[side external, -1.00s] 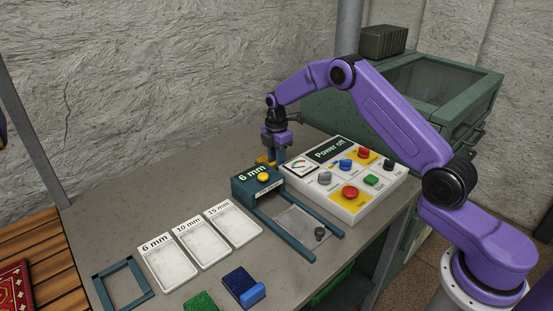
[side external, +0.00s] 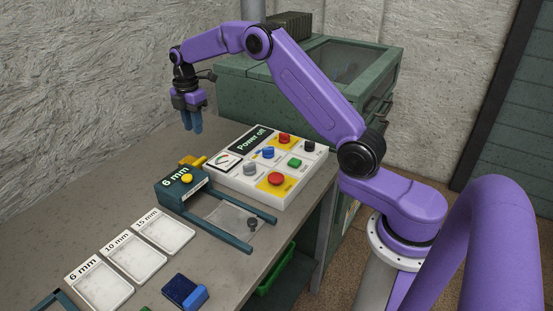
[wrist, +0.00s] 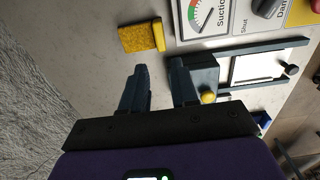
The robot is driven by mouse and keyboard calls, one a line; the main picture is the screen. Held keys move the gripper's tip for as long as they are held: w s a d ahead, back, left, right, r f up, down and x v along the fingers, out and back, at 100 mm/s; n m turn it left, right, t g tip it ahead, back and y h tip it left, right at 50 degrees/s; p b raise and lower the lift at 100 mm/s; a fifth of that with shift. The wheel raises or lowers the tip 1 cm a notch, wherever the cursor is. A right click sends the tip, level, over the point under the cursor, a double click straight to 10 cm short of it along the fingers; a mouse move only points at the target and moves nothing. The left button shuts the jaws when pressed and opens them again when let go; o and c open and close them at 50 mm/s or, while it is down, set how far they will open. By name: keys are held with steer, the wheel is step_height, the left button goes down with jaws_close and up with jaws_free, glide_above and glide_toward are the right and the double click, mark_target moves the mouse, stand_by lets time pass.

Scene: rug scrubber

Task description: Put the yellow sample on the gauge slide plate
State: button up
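The yellow sample (side external: 192,161) lies on the table behind the gauge, against the left edge of the control panel. The wrist view shows its speckled yellow pad (wrist: 138,39) and a plain yellow grip along one side. My gripper (side external: 193,128) hangs above the table, clear of the sample, fingers pointing down. In the wrist view its two fingers (wrist: 160,72) are apart with nothing between them. The gauge (side external: 183,188) is a dark teal box reading 6 mm with a yellow button. Its slide plate (side external: 228,215) is pulled out between two rails, bare, with a black knob.
The control panel (side external: 224,177) reads Power off and stands right of the gauge. Three white trays (side external: 132,257) marked 6, 10 and 15 mm lie in front. A blue sample (side external: 180,289) lies near the table's front edge. The table left of the gauge is clear.

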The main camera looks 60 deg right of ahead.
steer(key=s+a+r+m, duration=0.1)
steer(key=s+a+r, duration=0.3)
steer(key=s+a, duration=0.5)
steer(key=s+a+r+m, duration=0.1)
steer(key=s+a, duration=0.1)
steer(key=s, duration=1.1)
steer(key=s+a+m, duration=0.2)
steer(key=s+a, duration=0.1)
steer(key=s, duration=1)
steer(key=shift+r, duration=0.4)
steer(key=shift+o, duration=0.3)
steer(key=s+d+f+m, duration=0.1)
steer(key=s+d, duration=0.3)
steer(key=s, duration=0.7)
steer(key=shift+d+f, duration=0.4)
steer(key=shift+f, duration=0.25)
